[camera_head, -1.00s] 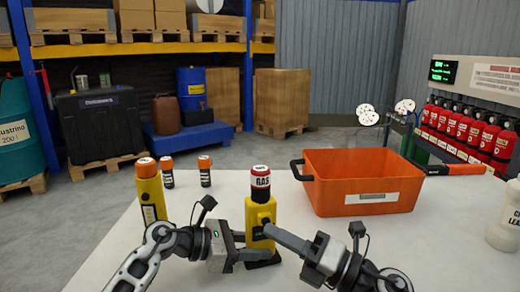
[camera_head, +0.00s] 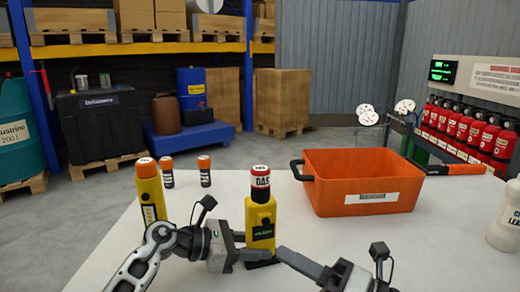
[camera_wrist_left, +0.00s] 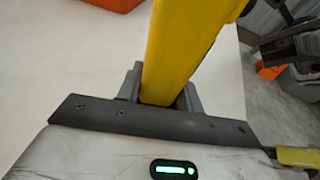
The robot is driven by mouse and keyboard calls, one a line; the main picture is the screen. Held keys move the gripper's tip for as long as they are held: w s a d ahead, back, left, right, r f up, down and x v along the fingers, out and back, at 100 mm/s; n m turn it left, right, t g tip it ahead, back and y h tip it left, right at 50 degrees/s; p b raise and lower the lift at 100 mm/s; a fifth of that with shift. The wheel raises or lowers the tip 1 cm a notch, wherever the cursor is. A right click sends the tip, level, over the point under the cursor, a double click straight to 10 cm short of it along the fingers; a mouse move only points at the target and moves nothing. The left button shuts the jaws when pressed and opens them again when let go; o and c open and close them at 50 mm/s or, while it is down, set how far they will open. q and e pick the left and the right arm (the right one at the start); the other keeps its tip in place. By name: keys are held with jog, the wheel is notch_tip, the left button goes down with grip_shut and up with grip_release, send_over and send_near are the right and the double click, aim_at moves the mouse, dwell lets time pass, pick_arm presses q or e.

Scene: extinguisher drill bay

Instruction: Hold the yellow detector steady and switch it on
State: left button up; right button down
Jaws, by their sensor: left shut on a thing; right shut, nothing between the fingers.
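The yellow detector (camera_head: 261,215) stands upright on the table, with a red and white cap marked GAS. Its small dark display shows green characters. My left gripper (camera_head: 248,254) is shut on the detector's lower body from the left. In the left wrist view the yellow body (camera_wrist_left: 185,45) sits between the left fingers (camera_wrist_left: 160,92). My right gripper (camera_head: 281,253) is shut and empty, just right of the detector's base and seemingly apart from it. The detector's lower left side is partly hidden by the left fingers.
A yellow device with an orange top (camera_head: 149,192) stands at the left, near two small black cylinders with orange caps (camera_head: 204,172). An orange crate (camera_head: 362,199) stands behind right. A white bottle (camera_head: 504,218) is at the right edge.

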pick_arm(q)
jog(key=o, duration=1)
